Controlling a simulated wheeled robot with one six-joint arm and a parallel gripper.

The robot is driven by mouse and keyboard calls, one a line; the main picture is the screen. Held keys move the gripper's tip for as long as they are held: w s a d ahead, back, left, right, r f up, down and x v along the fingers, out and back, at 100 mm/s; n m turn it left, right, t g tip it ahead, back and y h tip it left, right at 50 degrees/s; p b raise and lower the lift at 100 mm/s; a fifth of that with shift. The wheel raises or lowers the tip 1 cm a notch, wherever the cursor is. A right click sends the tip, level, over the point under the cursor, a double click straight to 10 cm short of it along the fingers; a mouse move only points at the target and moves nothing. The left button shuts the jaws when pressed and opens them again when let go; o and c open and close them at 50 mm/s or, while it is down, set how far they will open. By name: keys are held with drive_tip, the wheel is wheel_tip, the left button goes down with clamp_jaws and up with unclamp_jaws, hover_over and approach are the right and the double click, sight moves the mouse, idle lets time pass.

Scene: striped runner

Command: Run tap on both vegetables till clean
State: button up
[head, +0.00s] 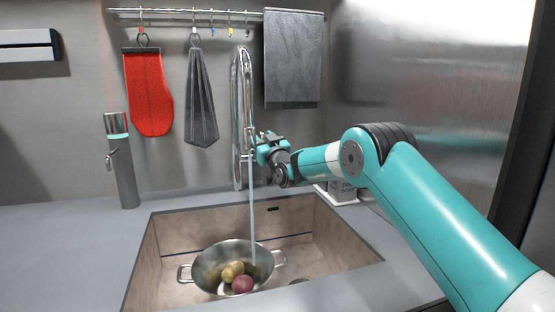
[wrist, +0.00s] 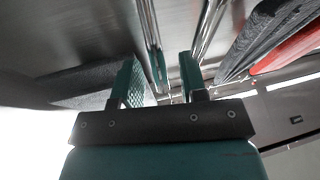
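A metal pot with two handles (head: 207,271) stands in the sink. In it lie a lumpy yellow-brown vegetable (head: 231,271) and a round dark red one (head: 242,284), side by side. The tall chrome tap (head: 237,120) stands behind the sink. A thin, straight stream of water (head: 252,215) falls from it into the pot, near the vegetables' right side. My gripper (head: 262,146) is beside the tap at mid height. In the wrist view my gripper (wrist: 160,88) has its fingers apart, with chrome tap parts (wrist: 153,45) beyond the gap; I cannot tell whether they touch.
The stone-coloured sink (head: 335,255) is otherwise mostly empty. A soap dispenser-like cylinder (head: 122,165) stands on the counter at left. A red mitt (head: 149,95), a grey cloth (head: 201,105) and a grey towel (head: 293,60) hang from the rail. A box (head: 342,192) is behind my arm.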

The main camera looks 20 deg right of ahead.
drive_tip(key=b+v, duration=0.7)
drive_tip(key=v, duration=0.9)
drive_tip(key=shift+s, duration=0.2)
drive_tip(key=shift+c, duration=0.2)
